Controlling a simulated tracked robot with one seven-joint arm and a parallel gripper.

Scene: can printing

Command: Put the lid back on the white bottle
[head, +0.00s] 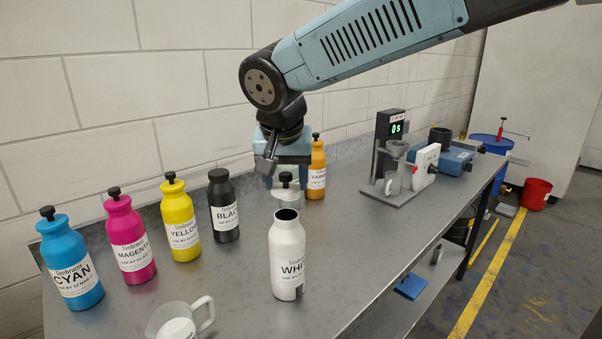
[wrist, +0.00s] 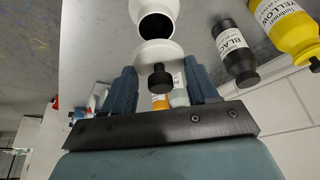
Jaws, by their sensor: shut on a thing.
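The white bottle (head: 288,258) stands upright on the grey bench in the head view, with its dark mouth open. In the wrist view its open mouth (wrist: 157,26) shows beyond the lid. The white lid (wrist: 158,52) with its black knob (wrist: 161,76) sits between the fingers of my gripper (wrist: 161,80), which is shut on it. In the head view my gripper (head: 286,176) points down just above and behind the bottle's mouth. A pale shape with a black knob shows there; I cannot tell whether it is all lid or partly a bottle behind. The lid is apart from the bottle.
Cyan (head: 72,262), magenta (head: 129,240), yellow (head: 181,222) and black (head: 224,208) bottles stand to the left. An orange bottle (head: 317,175) is behind my gripper. A clear jug (head: 180,322) is front left. A scale device (head: 385,160) stands right. Bench right of the white bottle is clear.

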